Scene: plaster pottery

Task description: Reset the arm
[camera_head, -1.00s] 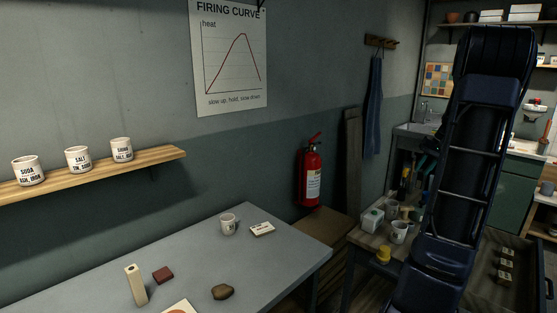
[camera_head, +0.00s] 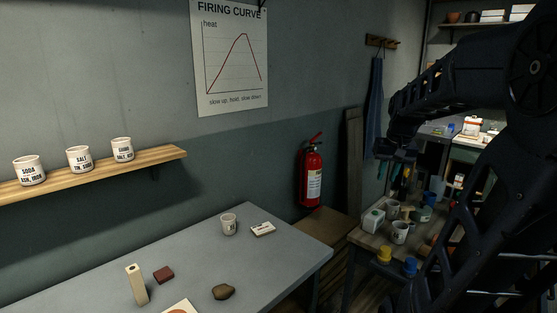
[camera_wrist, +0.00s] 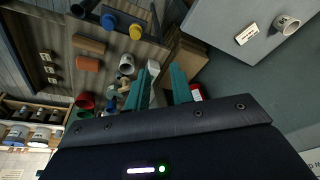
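My gripper (camera_head: 394,165) hangs at the end of my bent arm on the right of the head view, in front of the blue apron and above the small wooden table. In the wrist view its two teal fingers (camera_wrist: 160,72) stand apart with a gap between them. Nothing is held; the cups and pots seen around the fingers are in the background.
The grey table (camera_head: 240,262) bears a cup (camera_head: 229,224), a label card (camera_head: 263,229) and several small blocks. The wooden table (camera_head: 365,240) below my arm is crowded with pots. A red extinguisher (camera_head: 311,175) hangs on the wall, left of my gripper.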

